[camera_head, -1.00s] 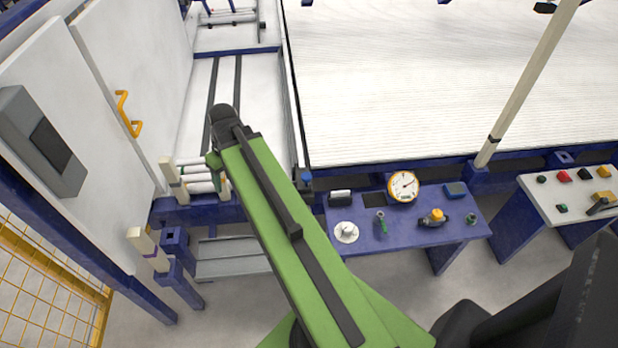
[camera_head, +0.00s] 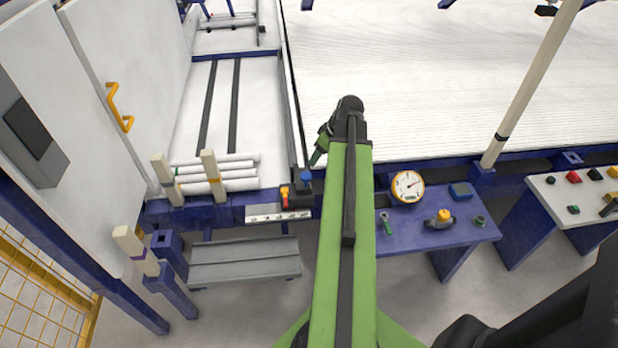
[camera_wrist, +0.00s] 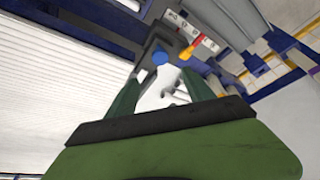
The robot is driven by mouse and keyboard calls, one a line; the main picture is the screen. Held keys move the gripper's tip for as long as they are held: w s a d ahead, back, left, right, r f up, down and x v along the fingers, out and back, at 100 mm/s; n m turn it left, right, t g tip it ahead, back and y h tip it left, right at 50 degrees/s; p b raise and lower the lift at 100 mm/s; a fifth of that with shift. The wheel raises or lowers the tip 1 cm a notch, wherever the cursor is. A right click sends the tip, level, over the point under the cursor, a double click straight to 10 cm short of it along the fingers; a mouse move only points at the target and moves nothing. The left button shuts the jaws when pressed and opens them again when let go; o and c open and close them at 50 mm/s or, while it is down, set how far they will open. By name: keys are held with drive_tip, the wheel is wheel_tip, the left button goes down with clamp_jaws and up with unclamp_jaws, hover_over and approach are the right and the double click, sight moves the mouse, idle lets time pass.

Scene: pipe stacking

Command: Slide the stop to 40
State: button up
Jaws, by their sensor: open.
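The stop is a dark block with a blue knob (camera_head: 305,180) on top and a red and yellow lever (camera_head: 285,194) at its left. It sits at the front right corner of the pipe bed, beside a pale scale strip (camera_head: 278,213) whose figures are too small to read. My gripper (camera_head: 318,156) is up and right of the stop in the head view, partly hidden by my arm. In the wrist view my gripper (camera_wrist: 160,92) is open and empty. The blue knob (camera_wrist: 160,57) shows beyond the gap between its fingers, apart from them, with the lever (camera_wrist: 187,52) to its right.
Several white pipes (camera_head: 218,172) lie on the bed between cream posts. A grey tray (camera_head: 245,262) is below. A blue table (camera_head: 440,232) at right carries a round dial (camera_head: 407,187) and small tools. A large white ribbed surface (camera_head: 440,80) lies behind.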

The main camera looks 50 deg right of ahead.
sight(307, 175)
drive_tip(key=b+x, duration=1.1)
drive_tip(key=x, duration=0.2)
drive_tip(key=shift+f, duration=0.4)
drive_tip(key=shift+w+f+b, duration=0.2)
drive_tip(key=shift+f+b, duration=0.15)
drive_tip(key=shift+b, duration=0.25)
drive_tip(key=shift+r, duration=0.1)
drive_tip(key=shift+c, duration=0.4)
clamp_jaws()
